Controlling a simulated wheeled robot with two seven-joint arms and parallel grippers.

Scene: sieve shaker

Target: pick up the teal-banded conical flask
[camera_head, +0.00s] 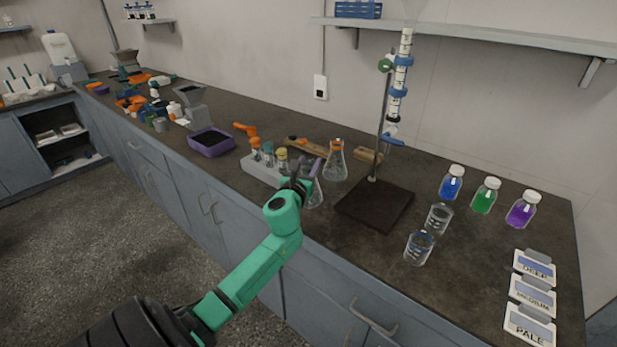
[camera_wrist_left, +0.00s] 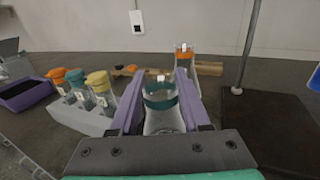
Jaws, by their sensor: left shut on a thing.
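The teal-banded conical flask (camera_wrist_left: 161,101) is clear glass with a teal band round its neck. In the left wrist view it stands between the purple fingers of my left gripper (camera_wrist_left: 159,88), which are shut on its neck. In the head view the flask (camera_head: 316,196) is at the front edge of the bench, partly hidden by my left gripper (camera_head: 308,168). I cannot tell whether its base touches the bench. My right gripper is in neither view.
An orange-banded flask (camera_head: 335,162) stands just behind. A grey rack (camera_head: 260,172) with coloured-cap bottles is to the left. The dark stand base (camera_head: 376,206) and its rod are to the right, with two beakers (camera_head: 419,248) beyond. A purple tray (camera_head: 211,146) lies further left.

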